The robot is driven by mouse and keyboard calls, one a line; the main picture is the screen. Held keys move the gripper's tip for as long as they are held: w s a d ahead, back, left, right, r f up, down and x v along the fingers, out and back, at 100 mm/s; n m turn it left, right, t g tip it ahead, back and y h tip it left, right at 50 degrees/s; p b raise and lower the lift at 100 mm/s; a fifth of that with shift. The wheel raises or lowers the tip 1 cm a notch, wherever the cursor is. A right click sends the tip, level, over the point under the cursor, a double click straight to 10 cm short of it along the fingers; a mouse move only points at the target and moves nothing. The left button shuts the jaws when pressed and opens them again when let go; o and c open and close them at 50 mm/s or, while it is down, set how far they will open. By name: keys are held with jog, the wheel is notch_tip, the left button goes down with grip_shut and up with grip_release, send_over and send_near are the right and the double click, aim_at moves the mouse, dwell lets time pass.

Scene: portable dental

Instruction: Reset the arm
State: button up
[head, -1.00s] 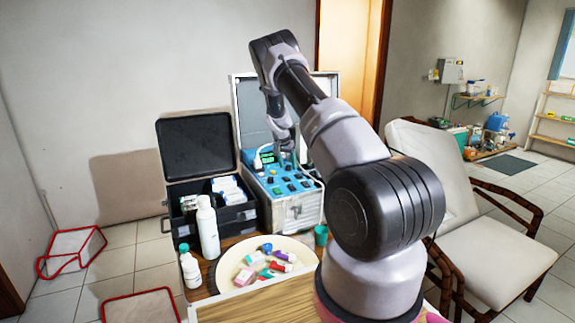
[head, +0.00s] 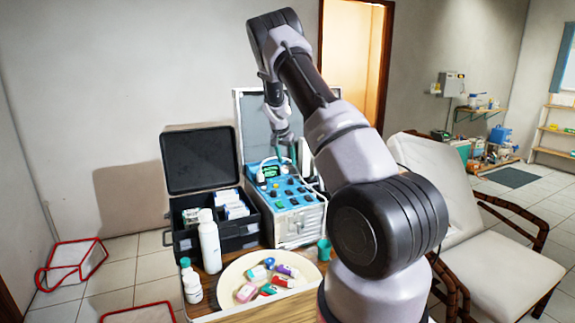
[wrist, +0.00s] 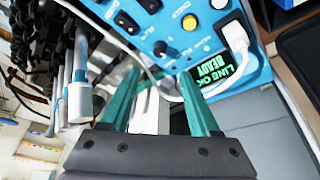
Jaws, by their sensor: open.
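My arm rises from the lower right of the head view and bends down toward a blue control panel (head: 290,192) on a metal dental unit. My gripper (head: 284,152) hangs above the rear of that panel. In the wrist view its two teal fingers (wrist: 160,88) are apart, with nothing held between them. The panel face (wrist: 170,30) lies beyond the fingertips with its knobs and switches. A lit green display (wrist: 236,66) reads "LINE OK READY". A white plug (wrist: 228,30) with a cable sits beside it.
An open black case (head: 183,238) with white boxes stands left of the unit. A white bottle (head: 210,245), a round tray (head: 233,272) of small containers and a green cup (head: 324,250) are in front. A cushioned chair (head: 495,240) is at right.

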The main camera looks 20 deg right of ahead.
dwell(0.4)
jog(key=s+a+r+t+y, duration=0.1)
jog(key=s+a+r, duration=0.2)
jog(key=s+r, duration=0.4)
jog(key=s+a+r+n+y, duration=0.1)
jog(key=s+a+r, duration=0.2)
jog(key=s+r, duration=0.45)
jog(key=s+a+r+t+y, duration=0.15)
jog(key=s+a+r, duration=0.3)
jog(key=r, duration=0.55)
jog(key=s+a+r+n+t+y, duration=0.1)
jog(key=s+a, duration=0.3)
jog(key=s, duration=0.9)
jog(key=s+a+r+n, duration=0.3)
jog(key=s+a, duration=0.1)
jog(key=s, duration=1)
jog(key=shift+t+y, duration=0.35)
